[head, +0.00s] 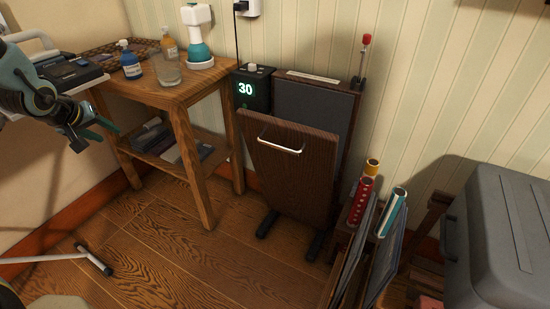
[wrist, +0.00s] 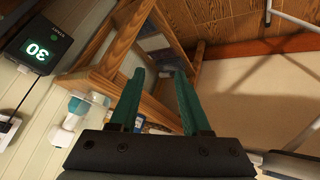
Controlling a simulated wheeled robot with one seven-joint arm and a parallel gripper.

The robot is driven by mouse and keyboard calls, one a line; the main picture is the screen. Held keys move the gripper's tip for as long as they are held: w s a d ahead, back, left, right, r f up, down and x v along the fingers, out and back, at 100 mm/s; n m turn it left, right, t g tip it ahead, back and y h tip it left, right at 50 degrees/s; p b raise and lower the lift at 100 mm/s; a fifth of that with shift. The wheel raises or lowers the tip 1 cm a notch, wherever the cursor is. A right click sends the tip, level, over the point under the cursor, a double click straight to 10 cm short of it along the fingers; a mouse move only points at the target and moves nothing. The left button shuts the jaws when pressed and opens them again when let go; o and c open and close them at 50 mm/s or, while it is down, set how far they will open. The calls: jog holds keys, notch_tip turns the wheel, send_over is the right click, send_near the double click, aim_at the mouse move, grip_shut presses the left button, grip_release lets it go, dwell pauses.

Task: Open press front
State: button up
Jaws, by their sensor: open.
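The trouser press stands against the striped wall in the head view, with a dark back panel (head: 312,105) and a brown wooden front (head: 290,175). The front has a pale metal bar handle (head: 280,142) near its top edge. The front's top edge appears tilted forward, apart from the back panel. My gripper (head: 97,136) is at the left of the head view, by the side table, well away from the handle. In the wrist view, the green fingers of my gripper (wrist: 160,76) are apart with nothing between them. The press front does not show in the wrist view.
A wooden side table (head: 180,93) with bottles, a glass and a white-and-teal device stands left of the press. A box reading 30 (head: 252,89) adjoins the press. Rolled tubes and flat boards (head: 365,245) and a grey case (head: 500,235) stand right. Floor before the press is clear.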

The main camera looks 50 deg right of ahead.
jog(key=s+d+f+m+g+h+b, duration=0.1)
jog(key=d+f+h+b, duration=0.2)
jog(key=d, duration=0.4)
jog(key=s+d+f+g+h, duration=0.2)
jog(key=d+f, duration=0.2)
jog(key=d, duration=0.4)
jog(key=m+g+h+b, duration=0.2)
jog(key=g+h+b, duration=0.35)
jog(key=g, duration=0.65)
send_near(279, 147)
jog(key=x, duration=1)
jog(key=shift+w+d+f+p, duration=0.15)
jog(key=shift+d+f+p, duration=0.1)
jog(key=shift+p, duration=0.05)
jog(key=shift+c, duration=0.3)
grip_shut()
